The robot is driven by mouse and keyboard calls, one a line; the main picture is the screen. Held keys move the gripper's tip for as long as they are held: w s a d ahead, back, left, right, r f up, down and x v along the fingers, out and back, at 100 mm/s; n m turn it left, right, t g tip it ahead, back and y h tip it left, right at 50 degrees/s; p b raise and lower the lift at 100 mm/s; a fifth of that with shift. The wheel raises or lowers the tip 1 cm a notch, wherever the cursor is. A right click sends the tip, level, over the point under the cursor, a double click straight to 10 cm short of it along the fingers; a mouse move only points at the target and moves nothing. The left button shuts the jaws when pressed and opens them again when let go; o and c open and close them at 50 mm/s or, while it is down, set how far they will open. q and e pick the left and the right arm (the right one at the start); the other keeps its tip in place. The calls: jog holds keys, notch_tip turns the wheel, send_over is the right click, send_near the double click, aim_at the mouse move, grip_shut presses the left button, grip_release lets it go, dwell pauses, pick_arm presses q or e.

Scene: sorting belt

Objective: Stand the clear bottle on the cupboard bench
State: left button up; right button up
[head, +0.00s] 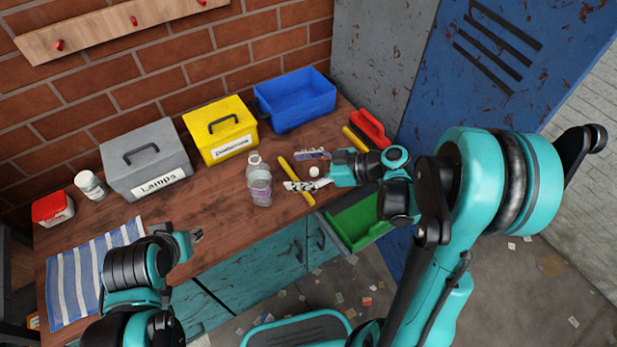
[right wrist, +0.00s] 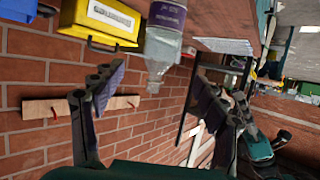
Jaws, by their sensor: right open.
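The clear bottle (head: 259,180), with a pale purple label, stands upright on the wooden top of the cupboard bench (head: 225,225), near its front edge. My right gripper (head: 292,170) is open, to the right of the bottle, its fingers pointing left towards it. Nothing is gripped; a gap shows between the fingertips and the bottle. In the right wrist view the bottle (right wrist: 164,45) appears upside down, beyond and between the spread fingers (right wrist: 160,95). My left gripper (head: 194,238) is low over the front edge of the bench; its fingers are too small to read.
Behind the bottle are a grey Lamps box (head: 147,160), a yellow box (head: 221,130) and a blue bin (head: 294,98). A yellow strip (head: 297,180) runs under my right gripper. A green open drawer (head: 354,222) juts out at right. A striped cloth (head: 85,270) lies at left.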

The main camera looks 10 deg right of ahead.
jog(key=s+d+r+m+h, duration=0.1)
jog(key=s+d+m+h, duration=0.2)
jog(key=s+m+h, duration=0.3)
jog(key=s+d+r+m+t+h, duration=0.1)
jog(key=s+d+m+h, duration=0.3)
jog(key=s+m+h, duration=0.2)
jog(key=shift+s+d+r, duration=0.25)
jog(key=shift+s+r, duration=0.15)
jog(key=shift+s, duration=0.25)
jog(key=shift+c, duration=0.4)
